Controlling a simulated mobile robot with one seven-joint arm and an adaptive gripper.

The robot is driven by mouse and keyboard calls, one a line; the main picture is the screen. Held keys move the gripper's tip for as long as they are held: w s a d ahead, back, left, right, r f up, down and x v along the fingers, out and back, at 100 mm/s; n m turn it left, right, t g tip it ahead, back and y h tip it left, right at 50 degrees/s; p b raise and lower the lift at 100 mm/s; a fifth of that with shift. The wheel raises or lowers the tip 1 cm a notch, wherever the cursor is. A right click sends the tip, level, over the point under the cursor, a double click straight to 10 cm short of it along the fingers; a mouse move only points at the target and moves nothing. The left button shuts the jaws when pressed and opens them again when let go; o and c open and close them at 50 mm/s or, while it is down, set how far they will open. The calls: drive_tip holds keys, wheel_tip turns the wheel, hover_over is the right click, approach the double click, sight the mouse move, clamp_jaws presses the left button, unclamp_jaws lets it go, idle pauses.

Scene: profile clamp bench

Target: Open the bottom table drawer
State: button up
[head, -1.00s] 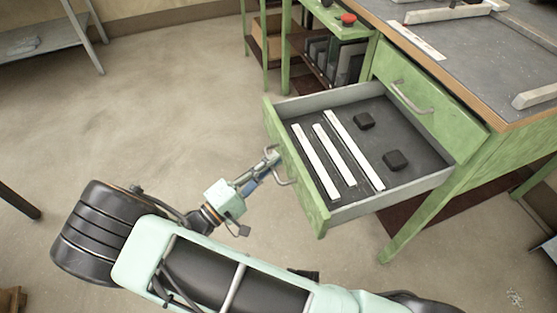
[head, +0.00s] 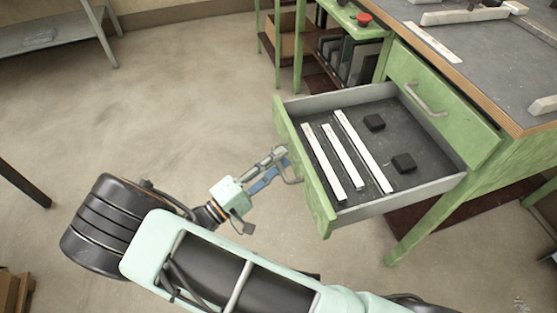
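The green drawer (head: 312,185) in the head view is pulled far out of the table (head: 470,150). Its grey handle (head: 298,181) is on the front panel, facing left. My gripper (head: 282,164) is at this handle, in front of the panel. Its grey and blue fingers look spread apart around the handle; the exact contact at the fingertips is too small to tell. Inside the drawer lie three white strips (head: 325,160) and two black blocks (head: 403,163).
Another green drawer front (head: 440,100) above is closed. A green shelf unit (head: 345,25) with a red button (head: 363,19) stands behind. A grey shelf (head: 50,55) is at the far left. The floor (head: 170,110) left of the drawer is clear.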

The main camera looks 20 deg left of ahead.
drive_tip(key=v, duration=1.1)
drive_tip(key=shift+s+a, duration=0.2)
drive_tip(key=shift+s, duration=0.15)
